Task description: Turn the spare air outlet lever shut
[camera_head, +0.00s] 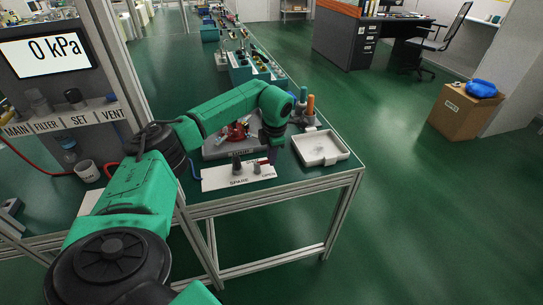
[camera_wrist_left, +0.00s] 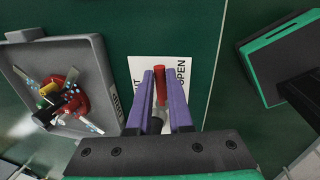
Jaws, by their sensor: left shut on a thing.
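The spare air outlet is a white plate (camera_head: 215,181) marked SPARE and OPEN at the front of the table. In the left wrist view the plate (camera_wrist_left: 138,66) carries a red lever (camera_wrist_left: 160,86) standing between the partly hidden left-hand word and OPEN. My left gripper (camera_head: 271,156) reaches down over the plate's right part. In the wrist view its two purple fingers (camera_wrist_left: 162,98) are shut on the red lever, one on each side. The lever's base is mostly hidden by the gripper.
A grey tray (camera_wrist_left: 98,58) with a red part lies beside the plate. A white tray (camera_head: 340,158) stands to the right, near the table edge. A gauge panel (camera_head: 20,85) reading 0 kPa is at left. Several bottles (camera_head: 302,104) stand behind.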

